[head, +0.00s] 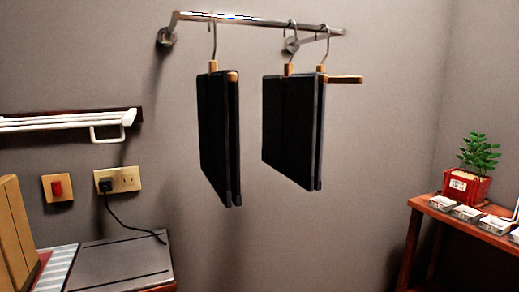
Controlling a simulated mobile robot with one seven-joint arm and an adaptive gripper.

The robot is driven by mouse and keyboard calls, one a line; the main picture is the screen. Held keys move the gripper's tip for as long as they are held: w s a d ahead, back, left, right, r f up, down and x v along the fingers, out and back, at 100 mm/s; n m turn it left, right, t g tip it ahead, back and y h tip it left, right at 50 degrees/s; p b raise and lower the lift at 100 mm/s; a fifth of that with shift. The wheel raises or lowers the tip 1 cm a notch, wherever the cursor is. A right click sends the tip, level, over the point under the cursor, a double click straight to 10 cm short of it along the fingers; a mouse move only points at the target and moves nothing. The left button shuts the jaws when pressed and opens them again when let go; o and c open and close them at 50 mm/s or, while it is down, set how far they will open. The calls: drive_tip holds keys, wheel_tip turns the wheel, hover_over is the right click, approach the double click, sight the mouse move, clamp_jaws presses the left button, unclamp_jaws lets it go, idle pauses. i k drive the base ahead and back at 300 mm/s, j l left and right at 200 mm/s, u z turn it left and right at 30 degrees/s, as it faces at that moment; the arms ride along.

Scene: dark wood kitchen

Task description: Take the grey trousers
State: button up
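Dark, nearly black folded garments hang on a wall rail (260,19) in the upper middle of the head view. One dark pair of trousers (215,135) hangs on the left. Another dark hanging pair (287,130) is to its right, where two hooks stand close together. The wooden bar of a hanger (345,79) sticks out on the right. All look very dark, so I cannot tell which are the grey trousers. My gripper is not in view.
A white rack (65,122) is on the left wall above a socket (125,179) with a plugged-in black cable. A dark grey flat-topped item (120,265) is below. A wooden shelf (455,222) at right holds a potted plant (467,187) and small boxes. The wall below the garments is clear.

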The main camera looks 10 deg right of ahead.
sight(294, 105)
drive_tip(key=z, duration=1.15)
drive_tip(key=j+z, duration=0.35)
drive_tip(key=k+j+z, duration=0.15)
drive_tip(key=j+z, duration=0.25)
drive_tip(key=i+j, duration=0.1)
drive_tip(key=j, duration=0.85)
